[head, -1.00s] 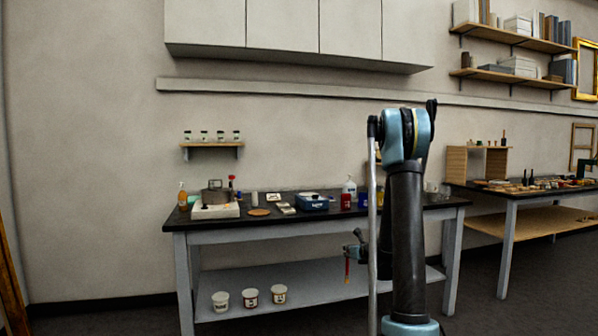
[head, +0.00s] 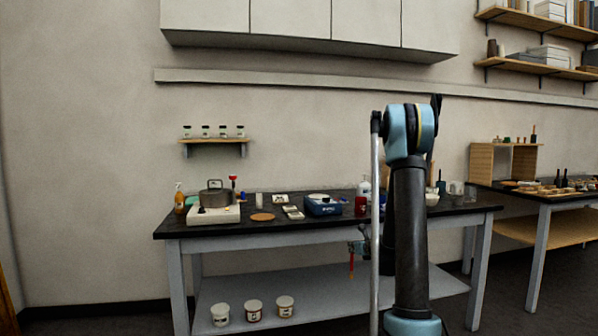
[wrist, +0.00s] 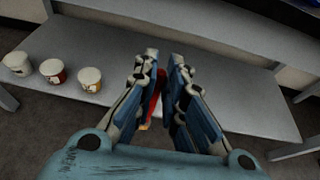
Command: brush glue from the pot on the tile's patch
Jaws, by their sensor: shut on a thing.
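My gripper (head: 356,246) hangs in front of the near bench, below its top; part of it is hidden behind my arm. It is shut on a thin red-handled tool (head: 351,268), likely a brush, which points down. In the wrist view the red tool (wrist: 158,92) shows between the two fingers of my gripper (wrist: 165,62). A grey pot (head: 214,197) with a lid handle stands on a white hotplate at the bench's left; I cannot tell whether it holds glue. Small pale pieces (head: 292,211) lie mid-bench; I cannot tell whether one is the tile.
The black bench top (head: 260,227) also holds an amber bottle (head: 180,198), a round cork mat (head: 262,217) and a blue device (head: 322,205). White tubs (head: 254,310) stand on its lower shelf (head: 320,285). A second table (head: 552,196) is at right.

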